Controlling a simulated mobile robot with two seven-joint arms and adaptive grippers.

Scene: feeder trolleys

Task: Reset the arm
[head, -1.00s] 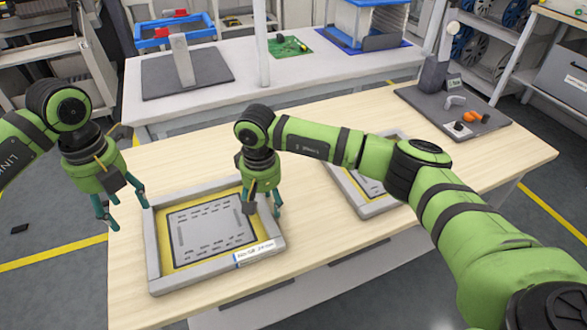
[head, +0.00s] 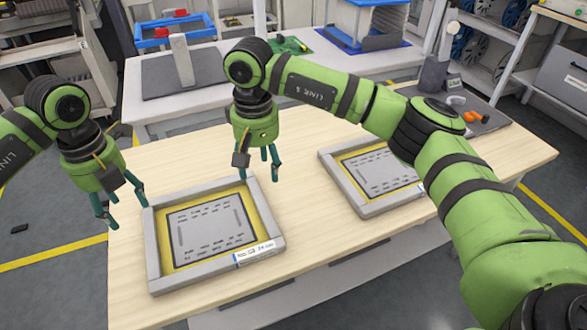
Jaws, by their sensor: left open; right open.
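My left gripper (head: 103,215) is open and empty at the left edge of the wooden table, just left of the nearer framed stencil (head: 155,262). My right gripper (head: 258,172) is open and empty, held above the table behind that stencil's back right corner. The nearer stencil has a grey frame, a yellow border, a grey plate with slots and a white label. A second framed stencil (head: 375,211) lies further right; my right arm passes in front of its upper right part.
The wooden table (head: 315,245) is bare between the two stencils. A grey stand (head: 436,76) with orange parts (head: 474,117) is at the back right. Behind is a white bench with a blue frame (head: 178,38), a green board (head: 296,46) and a blue-white rack (head: 365,20).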

